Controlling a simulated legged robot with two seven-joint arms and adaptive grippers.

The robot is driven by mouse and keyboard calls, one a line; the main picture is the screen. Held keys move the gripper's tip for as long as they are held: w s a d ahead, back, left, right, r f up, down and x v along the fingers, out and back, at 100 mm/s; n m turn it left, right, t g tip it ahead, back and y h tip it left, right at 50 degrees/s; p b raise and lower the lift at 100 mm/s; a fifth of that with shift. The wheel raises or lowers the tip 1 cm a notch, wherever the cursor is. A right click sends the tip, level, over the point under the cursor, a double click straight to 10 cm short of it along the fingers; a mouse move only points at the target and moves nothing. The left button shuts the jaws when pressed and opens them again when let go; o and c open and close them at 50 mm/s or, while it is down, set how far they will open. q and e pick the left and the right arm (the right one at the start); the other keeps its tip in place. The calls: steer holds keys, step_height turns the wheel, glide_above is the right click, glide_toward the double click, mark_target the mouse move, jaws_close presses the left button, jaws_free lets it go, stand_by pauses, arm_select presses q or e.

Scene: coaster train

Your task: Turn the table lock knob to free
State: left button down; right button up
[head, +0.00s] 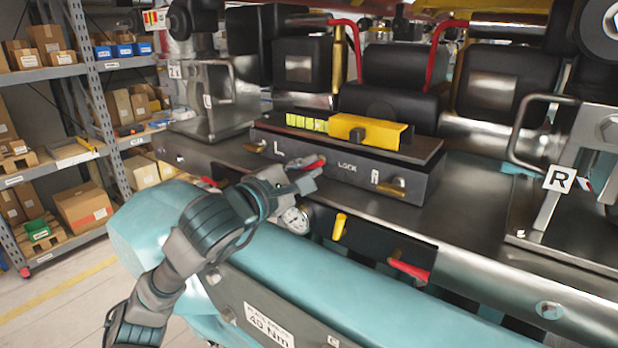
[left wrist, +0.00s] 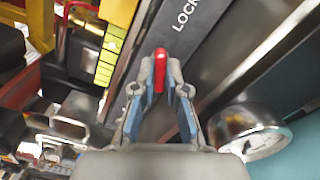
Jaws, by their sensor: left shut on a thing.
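The red table lock knob (head: 313,162) is on the front face of the dark table block (head: 420,183), left of the printed word LOCK. In the left wrist view the knob (left wrist: 160,68) stands between the blue-padded fingertips. My left gripper (head: 306,178) reaches in from the left and is shut on the knob. Its fingers hide part of the knob and its base in the head view. My right gripper is not in view.
A yellow block (head: 368,130) and a row of yellow-green pieces sit on top of the table block. A round gauge (head: 294,219), a yellow handle (head: 339,227) and a red handle (head: 409,269) are below. Shelves with boxes stand at the left.

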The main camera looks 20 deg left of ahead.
arm_select(q)
steer(key=n+b, duration=0.1)
steer(key=n, duration=0.1)
steer(key=f+n+b, duration=0.1)
steer(key=n, duration=0.2)
steer(key=shift+w+d+n, duration=0.1)
steer(key=shift+w+n, duration=0.05)
steer(key=shift+n, duration=0.55)
steer(key=n+b, duration=0.1)
steer(key=n, duration=0.1)
steer(key=shift+n, duration=0.3)
steer(key=shift+r+n+b, duration=0.15)
steer(key=shift+n+b, duration=0.3)
steer(key=shift+n, duration=1.35)
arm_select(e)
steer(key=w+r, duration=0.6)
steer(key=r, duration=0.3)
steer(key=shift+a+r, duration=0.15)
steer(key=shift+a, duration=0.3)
arm_select(q)
steer(key=c, duration=1.5)
jaws_free()
steer(key=shift+r, duration=0.1)
steer(key=shift+a, duration=0.2)
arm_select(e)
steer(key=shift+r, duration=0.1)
